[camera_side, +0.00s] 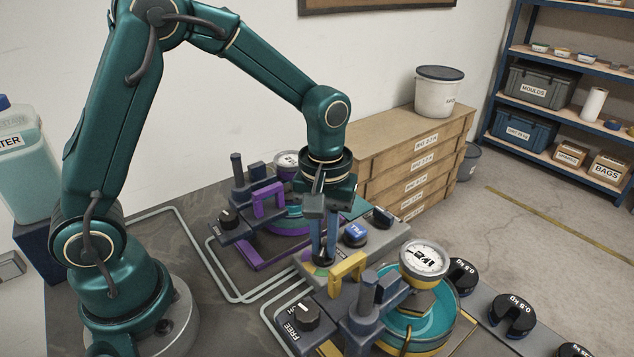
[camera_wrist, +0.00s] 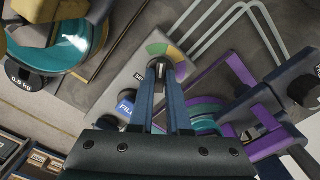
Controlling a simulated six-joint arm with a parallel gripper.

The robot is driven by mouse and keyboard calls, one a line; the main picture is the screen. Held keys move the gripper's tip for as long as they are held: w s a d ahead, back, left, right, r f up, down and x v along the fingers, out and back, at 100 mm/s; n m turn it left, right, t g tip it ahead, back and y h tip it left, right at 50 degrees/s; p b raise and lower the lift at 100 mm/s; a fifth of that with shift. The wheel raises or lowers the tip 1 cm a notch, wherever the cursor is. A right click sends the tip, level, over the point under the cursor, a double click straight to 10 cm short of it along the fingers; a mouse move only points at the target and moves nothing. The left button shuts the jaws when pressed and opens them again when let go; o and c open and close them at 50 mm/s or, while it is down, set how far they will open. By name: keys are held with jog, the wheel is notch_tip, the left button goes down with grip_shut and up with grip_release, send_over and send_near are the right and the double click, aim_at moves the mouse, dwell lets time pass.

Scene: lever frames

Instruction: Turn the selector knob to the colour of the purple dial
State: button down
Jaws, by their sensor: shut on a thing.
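The selector knob (camera_wrist: 166,67) sits on a pale panel inside a ring of coloured sectors (camera_wrist: 160,50), of which green, yellow and orange show in the wrist view. My gripper (camera_wrist: 165,72) points down and is shut on the knob; in the side view my gripper (camera_side: 325,258) hides most of it. The purple-framed station (camera_side: 268,203) stands behind, with a round white dial (camera_side: 287,158) partly hidden by my arm. Its reading is too small to tell.
A yellow-framed station with a large white dial (camera_side: 423,258) stands close at the front right. A blue FILL button (camera_side: 355,233) is on the panel beside my gripper. Black slotted weights (camera_side: 514,315) lie at the right. Pale tubes (camera_side: 225,270) run across the table.

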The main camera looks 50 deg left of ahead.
aim_at(323, 247)
jog(key=m, duration=0.4)
jog(key=shift+m, duration=0.3)
jog(key=m, duration=0.4)
jog(key=shift+m, duration=0.3)
jog(key=m, duration=0.4)
jog(key=shift+m, duration=1.9)
jog(key=c, duration=0.9)
grip_release()
jog(key=shift+r, duration=2.6)
